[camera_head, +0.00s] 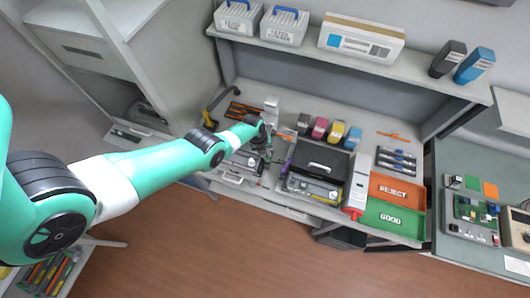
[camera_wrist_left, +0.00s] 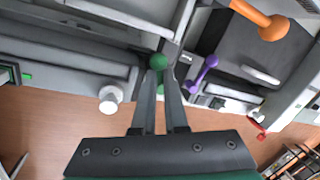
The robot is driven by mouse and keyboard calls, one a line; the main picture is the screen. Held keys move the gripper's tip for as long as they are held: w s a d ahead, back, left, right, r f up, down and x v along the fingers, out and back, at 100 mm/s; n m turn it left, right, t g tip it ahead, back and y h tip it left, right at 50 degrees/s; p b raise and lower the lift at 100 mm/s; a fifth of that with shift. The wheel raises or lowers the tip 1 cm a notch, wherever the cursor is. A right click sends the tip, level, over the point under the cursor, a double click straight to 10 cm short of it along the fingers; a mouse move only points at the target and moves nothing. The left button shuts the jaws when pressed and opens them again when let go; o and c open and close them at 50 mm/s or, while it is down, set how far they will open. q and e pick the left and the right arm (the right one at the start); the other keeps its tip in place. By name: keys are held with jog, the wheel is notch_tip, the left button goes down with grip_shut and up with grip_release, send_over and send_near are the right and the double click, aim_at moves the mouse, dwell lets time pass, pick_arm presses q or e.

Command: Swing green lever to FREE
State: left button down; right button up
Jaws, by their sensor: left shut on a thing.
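In the left wrist view the green lever's round knob (camera_wrist_left: 158,61) sits at the tips of my left gripper (camera_wrist_left: 165,72), whose two fingers are shut on it. The knob is at the front of a grey machine (camera_wrist_left: 60,65). In the head view my left gripper (camera_head: 262,148) reaches down over the bench beside the grey machine; the arm and wrist hide the green lever there. A FREE marking is too small or hidden to read. A purple lever (camera_wrist_left: 203,72) stands just right of the green knob. My right gripper is not in view.
A white knob (camera_wrist_left: 110,97) and an orange handle (camera_wrist_left: 262,22) flank the gripper. A black-topped unit (camera_head: 320,162) stands to the right on the bench. Beyond it lie the REJECT tray (camera_head: 398,175) and GOOD tray (camera_head: 393,234). Several coloured cartridges (camera_head: 336,131) stand behind, below a shelf (camera_head: 340,68).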

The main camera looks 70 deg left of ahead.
pick_arm(q)
jog(key=shift+w+d+m+h+b, duration=0.15)
jog(key=shift+m+b, duration=0.1)
jog(key=shift+m, duration=0.5)
jog(key=shift+w+a+m+h+b, duration=0.15)
jog(key=shift+m+b, duration=0.1)
jog(key=shift+m, duration=0.5)
jog(key=shift+s+d, duration=0.1)
jog(key=c, duration=1)
grip_release()
jog(key=shift+o, duration=0.2)
